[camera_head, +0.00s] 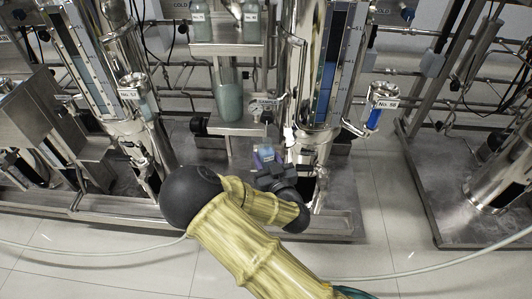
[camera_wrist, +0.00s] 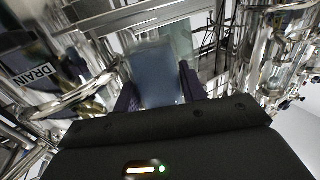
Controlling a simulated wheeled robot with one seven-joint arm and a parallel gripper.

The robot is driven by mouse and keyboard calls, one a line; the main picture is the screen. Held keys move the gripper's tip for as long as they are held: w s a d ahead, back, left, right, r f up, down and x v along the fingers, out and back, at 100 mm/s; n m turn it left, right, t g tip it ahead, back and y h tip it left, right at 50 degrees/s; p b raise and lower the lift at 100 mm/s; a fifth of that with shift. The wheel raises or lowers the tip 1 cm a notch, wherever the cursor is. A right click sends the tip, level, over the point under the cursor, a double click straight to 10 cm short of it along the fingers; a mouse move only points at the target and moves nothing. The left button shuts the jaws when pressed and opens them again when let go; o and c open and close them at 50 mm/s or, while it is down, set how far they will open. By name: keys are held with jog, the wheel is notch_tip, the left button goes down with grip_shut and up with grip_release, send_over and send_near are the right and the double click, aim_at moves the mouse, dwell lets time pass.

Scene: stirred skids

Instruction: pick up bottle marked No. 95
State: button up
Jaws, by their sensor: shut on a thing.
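My gripper (camera_head: 265,160) is low in front of the middle skid. It is shut on a blue-grey bottle (camera_wrist: 155,75), which stands between the two dark fingers (camera_wrist: 157,90) in the wrist view. In the head view, only a small bluish part of this bottle (camera_head: 264,153) shows above the gripper. No number can be read on it, so I cannot tell whether it is No. 95. I cannot tell whether its base touches anything.
A greenish vessel (camera_head: 229,101) stands on the shelf behind my gripper. Small labelled bottles (camera_head: 250,12) sit on the shelf above. Steel columns (camera_head: 313,145) and pipes crowd close by. Floor (camera_head: 385,210) is clear at right.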

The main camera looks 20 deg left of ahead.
jog(key=s+d, duration=0.1)
jog(key=s, duration=0.5)
jog(key=shift+d, duration=0.25)
dwell(0.4)
jog(key=shift+s+r, duration=0.1)
